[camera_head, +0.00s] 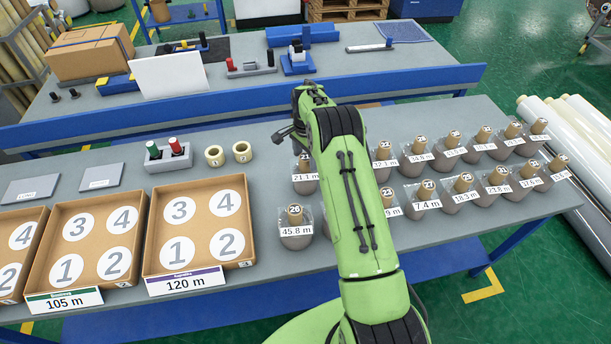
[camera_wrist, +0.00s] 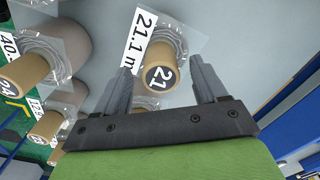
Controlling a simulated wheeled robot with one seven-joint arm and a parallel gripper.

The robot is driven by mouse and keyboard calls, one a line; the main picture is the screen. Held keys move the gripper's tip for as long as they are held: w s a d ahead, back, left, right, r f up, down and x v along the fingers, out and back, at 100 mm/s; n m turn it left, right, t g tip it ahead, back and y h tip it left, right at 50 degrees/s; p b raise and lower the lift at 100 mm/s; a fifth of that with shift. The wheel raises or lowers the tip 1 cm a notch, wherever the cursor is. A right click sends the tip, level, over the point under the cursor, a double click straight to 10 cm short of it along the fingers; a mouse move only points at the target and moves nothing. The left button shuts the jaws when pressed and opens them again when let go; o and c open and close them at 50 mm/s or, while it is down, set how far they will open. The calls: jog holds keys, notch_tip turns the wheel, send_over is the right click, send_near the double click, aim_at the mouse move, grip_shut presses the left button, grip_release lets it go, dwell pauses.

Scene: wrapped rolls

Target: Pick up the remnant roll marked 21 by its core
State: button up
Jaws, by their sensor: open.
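The remnant roll marked 21 (camera_head: 305,188) stands upright on the grey table, left of my green arm, with a white "21.1 m" label and clear wrap. Its tan core (camera_wrist: 160,58) shows the number 21 on its end in the wrist view. My gripper (camera_wrist: 160,72) is open and empty. Its two dark fingers appear on either side of the core in that view, with gaps on both sides. I cannot tell whether the fingertips are down at the core's height. In the head view my arm's end is just above this roll, and the fingers are hard to make out.
Roll 26 (camera_head: 297,238) stands in front, labelled 45.8 m. Roll 24 (camera_wrist: 24,76) is beside roll 21 in the wrist view. Several more rolls stand right of my arm. A numbered tray (camera_head: 147,240) labelled 120 m lies left. A blue rail (camera_head: 230,106) runs behind.

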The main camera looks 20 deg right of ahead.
notch_tip(320, 180, down, 2)
jog(key=shift+w+f, duration=0.1)
jog(key=shift+f, duration=0.05)
grip_shut()
dwell(0.3)
